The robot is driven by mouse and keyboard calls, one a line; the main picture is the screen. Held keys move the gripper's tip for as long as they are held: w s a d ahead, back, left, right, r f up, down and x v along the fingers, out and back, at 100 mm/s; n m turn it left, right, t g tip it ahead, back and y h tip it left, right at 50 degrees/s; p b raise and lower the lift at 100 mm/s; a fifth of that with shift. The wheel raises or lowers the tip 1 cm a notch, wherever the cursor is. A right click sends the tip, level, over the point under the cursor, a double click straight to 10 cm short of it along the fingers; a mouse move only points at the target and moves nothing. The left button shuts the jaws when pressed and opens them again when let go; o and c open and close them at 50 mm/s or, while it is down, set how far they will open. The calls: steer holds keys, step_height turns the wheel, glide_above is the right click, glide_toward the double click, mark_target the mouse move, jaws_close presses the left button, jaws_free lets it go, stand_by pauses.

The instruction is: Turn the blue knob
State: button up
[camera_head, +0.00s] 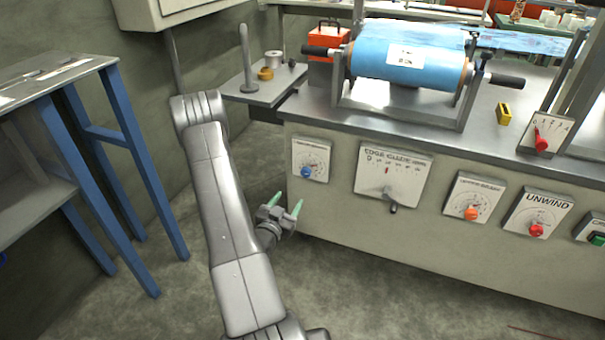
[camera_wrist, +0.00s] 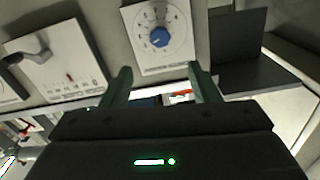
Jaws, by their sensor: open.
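The blue knob (camera_head: 306,172) sits on a white dial plate (camera_head: 312,152) at the left end of the machine's front panel. In the wrist view the blue knob (camera_wrist: 159,37) shows at the top middle, on its dial plate (camera_wrist: 180,60) with a printed scale. My gripper (camera_head: 286,204) is open and empty, with green fingertips, low and to the left of the knob in the head view. In the wrist view its two fingers (camera_wrist: 159,75) stand apart, with the knob beyond and between them. The fingers are apart from the knob.
The edge guide plate with a grey lever (camera_head: 393,175) is right of the knob. Further right are an orange knob (camera_head: 470,213) and a red unwind knob (camera_head: 536,230). A blue film roll (camera_head: 415,65) lies on top. A blue-legged table (camera_head: 137,165) stands at left.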

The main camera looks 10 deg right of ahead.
mark_target(305, 175)
steer(key=b+x, duration=0.1)
steer(key=x, duration=1.2)
steer(key=shift+w+d+b, duration=0.2)
steer(key=shift+b, duration=0.15)
steer(key=c, duration=1)
steer(key=shift+o, duration=0.2)
steer(key=shift+f, duration=0.1)
